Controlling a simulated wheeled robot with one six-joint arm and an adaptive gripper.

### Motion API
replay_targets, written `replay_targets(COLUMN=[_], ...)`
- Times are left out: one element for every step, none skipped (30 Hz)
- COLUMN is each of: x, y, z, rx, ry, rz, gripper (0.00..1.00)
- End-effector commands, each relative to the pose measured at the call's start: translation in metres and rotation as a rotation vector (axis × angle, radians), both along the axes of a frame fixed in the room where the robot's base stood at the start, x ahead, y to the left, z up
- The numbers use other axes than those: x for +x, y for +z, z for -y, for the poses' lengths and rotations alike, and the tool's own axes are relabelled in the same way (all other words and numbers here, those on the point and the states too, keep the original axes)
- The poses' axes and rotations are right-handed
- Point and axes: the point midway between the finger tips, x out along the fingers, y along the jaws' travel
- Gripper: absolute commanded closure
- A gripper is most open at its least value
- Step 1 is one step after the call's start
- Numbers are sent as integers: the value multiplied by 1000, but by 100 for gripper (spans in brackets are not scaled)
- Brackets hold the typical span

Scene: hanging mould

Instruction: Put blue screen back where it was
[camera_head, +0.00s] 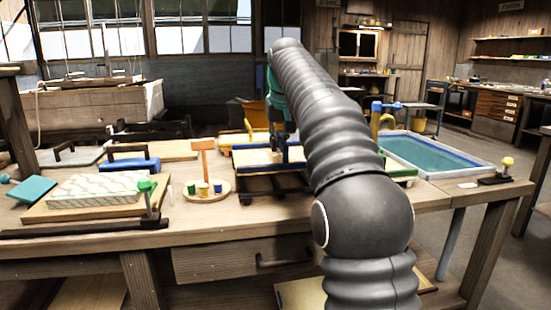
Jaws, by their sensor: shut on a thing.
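The blue screen (254,160), a flat frame with a blue edge and a pale inside, is at the middle of the bench, level over a dark wheeled stand. I cannot tell whether it rests on the stand or is just above it. My gripper (280,141) is at the far end of my arm, over the right part of the screen, shut on it. My arm hides the right side of the screen and most of the fingers.
A patterned block (98,189) lies on a board at left, near a green-knobbed post (148,196). A plate of small cups (206,192) stands left of the screen. A water-filled tray (434,152) is at right. A yellow-knobbed tool (506,170) lies near the right edge.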

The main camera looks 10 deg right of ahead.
Motion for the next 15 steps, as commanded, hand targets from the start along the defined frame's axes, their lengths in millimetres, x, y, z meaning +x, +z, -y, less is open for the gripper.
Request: replay_targets(x=[4,6,8,8,9,9,9,9,8,8,8,8,8,8,8], y=[-2,-4,-5,-6,-8,-13,-17,-22,-28,-32,-36,-40,-43,-45,-46], z=[-2,-3,-3,-4,-4,-4,-4,-4,-4,-4,-4,-4,-4,-4,-4], rx=[0,0,0,-1,-1,0,0,0,1,1,1,0,0,0,0], ry=[0,0,-1,-1,-1,-2,-2,-2,-2,-2,-2,-1,-1,-1,-1], rz=[0,0,0,1,0,0,0,0,-1,0,0,0,0,0,1], gripper=[100,100,100,100,100,100,100,100,100,100,100,100,100,100,100])
